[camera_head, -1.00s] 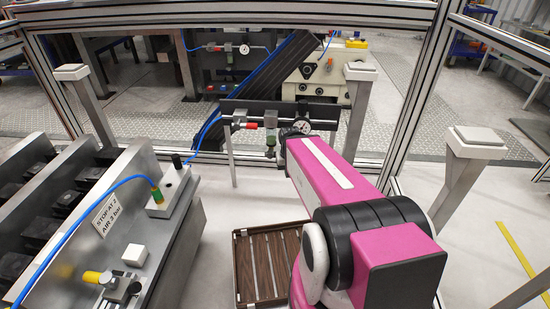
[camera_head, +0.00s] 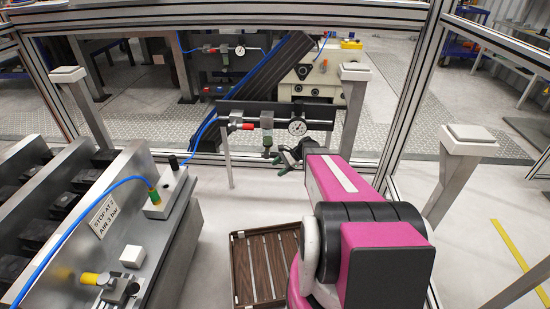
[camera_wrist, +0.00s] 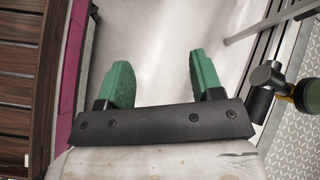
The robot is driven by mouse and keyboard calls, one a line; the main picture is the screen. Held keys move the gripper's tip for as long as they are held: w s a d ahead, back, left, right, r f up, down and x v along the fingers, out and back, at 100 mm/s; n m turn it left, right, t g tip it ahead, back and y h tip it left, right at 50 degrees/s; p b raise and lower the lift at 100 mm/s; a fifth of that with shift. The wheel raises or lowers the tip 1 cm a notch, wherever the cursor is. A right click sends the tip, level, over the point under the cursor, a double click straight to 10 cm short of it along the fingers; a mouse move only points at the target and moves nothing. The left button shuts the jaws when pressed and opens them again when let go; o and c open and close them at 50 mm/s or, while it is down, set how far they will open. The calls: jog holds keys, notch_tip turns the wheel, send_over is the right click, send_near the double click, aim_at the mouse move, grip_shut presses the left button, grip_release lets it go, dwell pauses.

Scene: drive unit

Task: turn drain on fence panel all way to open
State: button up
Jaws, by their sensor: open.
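The fence panel (camera_head: 322,112) is a dark horizontal board at the middle. It carries a red-handled valve (camera_head: 242,126), a round white gauge (camera_head: 297,127) and a small filter unit with a greenish bowl (camera_head: 267,142). The drain (camera_head: 267,154) looks like the dark end under that bowl; its turn position is too small to read. My gripper (camera_head: 283,162) is just right of and slightly below the bowl, apart from it. In the wrist view my green fingers (camera_wrist: 162,80) are spread with nothing between them. A black fitting (camera_wrist: 265,80) beside the bowl (camera_wrist: 306,95) lies right of them.
A slatted brown tray (camera_head: 237,270) lies on the floor below my arm. A grey machine block with a blue hose and a label (camera_head: 103,217) stands at left. Aluminium fence posts and a white-topped post (camera_head: 470,140) stand at right. Floor between block and tray is clear.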

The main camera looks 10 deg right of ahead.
jog(key=w+d+f+m+t+y, duration=0.2)
jog(key=w+d+f+m+y, duration=0.25)
jog(key=w, duration=0.35)
jog(key=m+t+y, duration=0.3)
jog(key=m+t, duration=0.1)
jog(key=m, duration=0.3)
send_near(275, 156)
jog(key=shift+n+h, duration=0.25)
jog(key=x, duration=0.3)
jog(key=w+x, duration=0.1)
jog(key=x, duration=0.6)
jog(key=shift+w+d+f, duration=0.15)
jog(key=shift+f, duration=0.15)
jog(key=shift+r, duration=0.1)
grip_shut()
